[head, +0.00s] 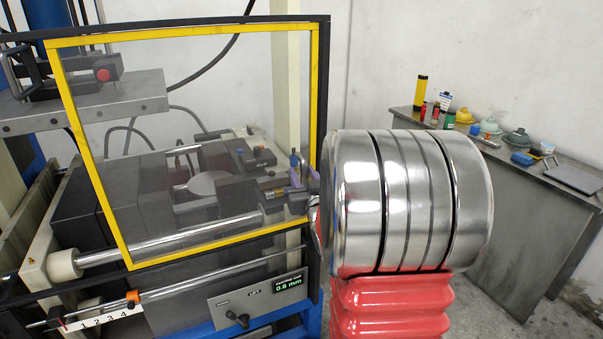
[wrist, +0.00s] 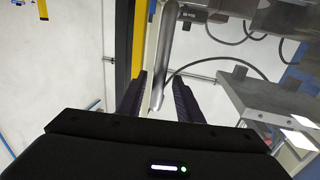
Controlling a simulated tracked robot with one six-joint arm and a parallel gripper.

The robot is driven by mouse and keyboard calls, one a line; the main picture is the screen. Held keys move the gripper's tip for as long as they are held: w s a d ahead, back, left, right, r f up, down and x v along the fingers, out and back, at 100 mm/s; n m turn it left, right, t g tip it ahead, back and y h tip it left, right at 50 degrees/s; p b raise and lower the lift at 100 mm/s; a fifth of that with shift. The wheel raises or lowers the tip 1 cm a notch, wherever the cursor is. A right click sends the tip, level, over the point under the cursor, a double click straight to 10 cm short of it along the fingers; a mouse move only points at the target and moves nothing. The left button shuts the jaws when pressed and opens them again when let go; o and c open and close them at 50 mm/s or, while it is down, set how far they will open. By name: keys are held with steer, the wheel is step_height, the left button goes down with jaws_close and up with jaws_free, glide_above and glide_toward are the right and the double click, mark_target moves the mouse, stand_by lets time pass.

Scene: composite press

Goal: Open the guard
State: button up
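The guard is a clear panel in a yellow frame (head: 185,38), upright across the front of the press in the head view and looking shut. Its yellow edge (wrist: 138,35) also shows at the left of the wrist view. My gripper (wrist: 160,78) is at this edge, with its two dark fingers apart. A grey rounded bar (wrist: 165,50), which looks like the guard's handle, reaches down between the fingers. I see no clear contact between fingers and bar.
The press bed with a metal rod (head: 170,246) lies behind and below the guard. A panel (head: 262,300) with a display and knobs sits low in front. A grey bench (head: 520,225) with bottles and small parts stands at the right, with bare floor before it.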

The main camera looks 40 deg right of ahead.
steer(key=shift+w, duration=0.15)
steer(key=shift+d, duration=0.15)
steer(key=shift+c, duration=0.2)
jaws_close()
